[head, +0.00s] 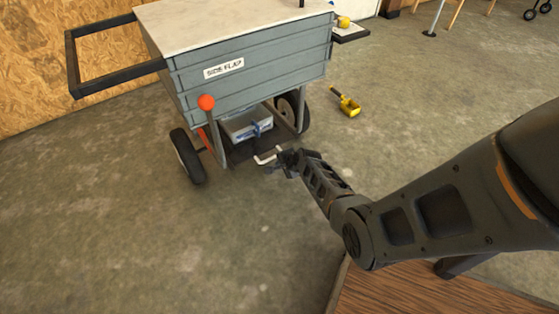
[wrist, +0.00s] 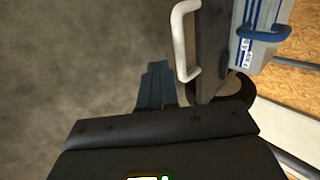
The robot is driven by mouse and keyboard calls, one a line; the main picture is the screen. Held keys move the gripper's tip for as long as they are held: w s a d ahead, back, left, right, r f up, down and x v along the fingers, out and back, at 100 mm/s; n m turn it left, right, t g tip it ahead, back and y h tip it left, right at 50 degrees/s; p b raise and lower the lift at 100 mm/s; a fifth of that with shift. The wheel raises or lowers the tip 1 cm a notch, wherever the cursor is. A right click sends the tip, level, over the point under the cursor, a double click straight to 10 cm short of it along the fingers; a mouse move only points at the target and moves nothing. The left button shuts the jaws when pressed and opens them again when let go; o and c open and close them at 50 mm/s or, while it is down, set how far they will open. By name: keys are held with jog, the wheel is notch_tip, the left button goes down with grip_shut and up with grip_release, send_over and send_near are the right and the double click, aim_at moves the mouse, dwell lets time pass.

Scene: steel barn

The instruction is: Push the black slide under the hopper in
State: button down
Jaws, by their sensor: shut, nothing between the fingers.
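The hopper (head: 250,70) is a grey-blue slatted box on wheels with a pale top and a label reading "SIDE FLAP". Under it the black slide (head: 243,151) shows as a dark flat piece with a white bar handle (head: 267,156) at its near end. In the wrist view the black slide (wrist: 211,45) runs up the picture, with the white handle (wrist: 183,42) on its left side. My gripper (head: 284,160) is shut and empty, close to the handle's right in the head view. In the wrist view its fingers (wrist: 156,80) are below and left of the handle, seemingly apart from it.
A grey bin (head: 246,124) with a blue handle sits under the hopper, above the slide. A red-knobbed lever (head: 207,103) and a wheel (head: 187,156) stand left of it. A yellow scoop (head: 347,103) lies on the floor to the right. The concrete floor in front is clear.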

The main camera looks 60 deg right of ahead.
jog(key=p+v, duration=0.6)
jog(key=v, duration=0.4)
jog(key=shift+s+a, duration=0.15)
jog(key=shift+s, duration=0.1)
jog(key=s+a+r+n+t, duration=0.2)
jog(key=s+a+r+n, duration=0.5)
jog(key=a, duration=0.4)
jog(key=s+a+r+n+t, duration=0.2)
jog(key=s+a+r+n, duration=0.45)
jog(key=a, duration=0.45)
jog(key=s+a+r+n+t+y, duration=0.1)
jog(key=s+a+r+n, duration=0.25)
jog(key=r, duration=0.45)
jog(key=s+a+r+n+t+y, duration=0.2)
jog(key=a+r+n, duration=0.2)
jog(key=r, duration=0.4)
jog(key=s+a+r+n+t+y, duration=0.1)
jog(key=s+a+r+n, duration=0.2)
jog(key=r, duration=0.5)
notch_tip(320, 180, up, 23)
jog(key=a+p, duration=0.1)
jog(key=p, duration=2.1)
jog(key=shift+w+p, duration=0.35)
jog(key=shift+w, duration=0.05)
